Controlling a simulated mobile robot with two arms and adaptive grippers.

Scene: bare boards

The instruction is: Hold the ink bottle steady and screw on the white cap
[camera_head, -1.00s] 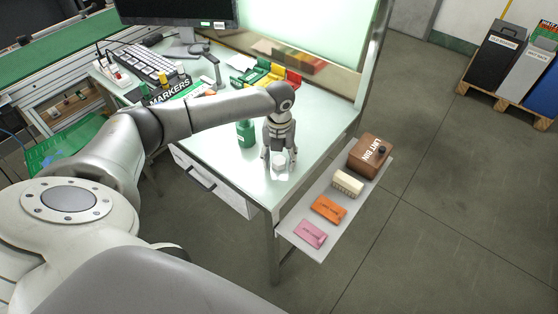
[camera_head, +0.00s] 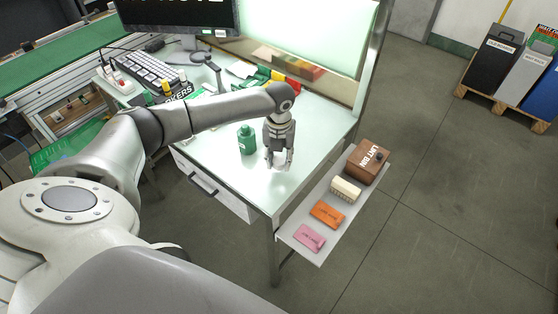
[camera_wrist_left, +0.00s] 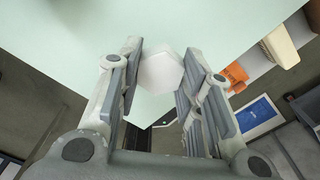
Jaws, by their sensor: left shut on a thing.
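The ink bottle (camera_head: 247,141) is a green bottle standing upright on the pale worktop, just left of my left gripper in the head view. My left gripper (camera_head: 279,162) points down above the worktop near its front corner. In the left wrist view the white cap (camera_wrist_left: 161,72), with a many-sided outline, sits between the fingertips of my left gripper (camera_wrist_left: 160,80), which is shut on it. The cap is apart from the bottle. In the head view it is small and pale against the worktop and hard to make out. My right gripper is not in view.
A side shelf (camera_head: 295,238) on the right holds a brown lint bin (camera_head: 368,160), a cream block (camera_head: 346,189), an orange packet (camera_head: 327,214) and a pink packet (camera_head: 309,238). A keyboard (camera_head: 155,72) and coloured bins (camera_head: 283,82) stand farther back. The worktop around the bottle is clear.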

